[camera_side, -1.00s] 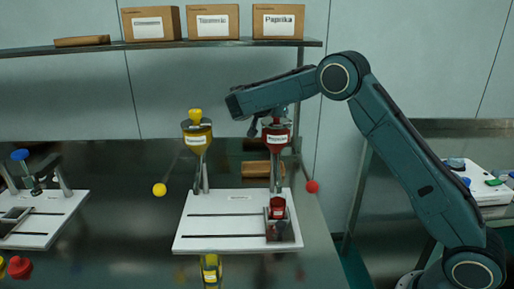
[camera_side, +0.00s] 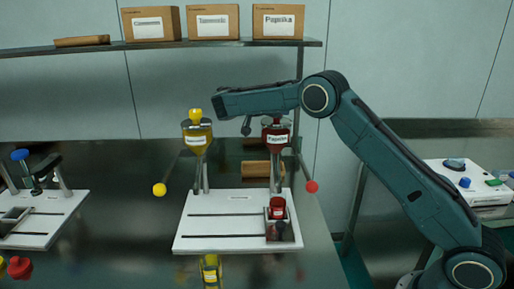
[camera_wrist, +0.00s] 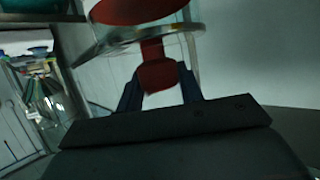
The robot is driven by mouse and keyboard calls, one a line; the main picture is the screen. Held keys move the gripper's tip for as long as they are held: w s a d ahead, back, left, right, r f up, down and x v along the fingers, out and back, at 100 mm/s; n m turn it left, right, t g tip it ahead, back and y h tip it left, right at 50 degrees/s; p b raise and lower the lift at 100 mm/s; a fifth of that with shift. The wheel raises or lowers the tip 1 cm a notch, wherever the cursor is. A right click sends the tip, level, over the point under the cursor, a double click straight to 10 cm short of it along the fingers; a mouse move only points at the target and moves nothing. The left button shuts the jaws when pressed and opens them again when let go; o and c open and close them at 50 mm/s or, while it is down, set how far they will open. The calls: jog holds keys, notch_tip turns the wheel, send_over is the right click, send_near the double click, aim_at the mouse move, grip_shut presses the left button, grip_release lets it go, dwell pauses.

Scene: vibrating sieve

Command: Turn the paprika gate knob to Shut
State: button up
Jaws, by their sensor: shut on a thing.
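The paprika hopper (camera_side: 276,128) is a dark red, labelled funnel on a post at the right of the white base board. In the wrist view my gripper (camera_wrist: 159,72) is shut on a red block-shaped knob (camera_wrist: 156,78). The knob stands on a short red stem, with a red disc and a clear rim (camera_wrist: 185,30) beyond it. In the side view my arm covers the top of the paprika hopper, so the knob and fingertips are hidden there. I see no Shut mark, and the knob's angle cannot be read.
The turmeric hopper (camera_side: 197,133), with a yellow knob on top, stands close to the left. Red (camera_side: 312,187) and yellow (camera_side: 159,189) balls sit beside the posts. A red jar (camera_side: 277,205) is below the paprika hopper. A shelf with boxes (camera_side: 279,22) is behind.

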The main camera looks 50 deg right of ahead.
jog(key=o, duration=1)
jog(key=shift+n+t+y, duration=0.4)
jog(key=shift+n+t, duration=0.8)
jog(key=shift+t, duration=0.2)
jog(key=shift+n+t+y, duration=0.4)
jog(key=shift+n+t, duration=0.7)
jog(key=shift+t, duration=0.1)
jog(key=shift+d+n+t+y, duration=0.1)
jog(key=shift+n+t+y, duration=1.4)
jog(key=shift+n+t, duration=0.3)
jog(key=shift+n+t+y, duration=0.6)
jog(key=shift+n+y, duration=0.3)
jog(key=shift+n, duration=0.2)
jog(key=shift+n+t+y, duration=0.5)
jog(key=shift+n+y, duration=0.5)
jog(key=shift+y, duration=0.1)
jog(key=shift+s+n+t+y, duration=0.1)
jog(key=shift+n+t+y, duration=0.4)
jog(key=shift+n+y, duration=1.75)
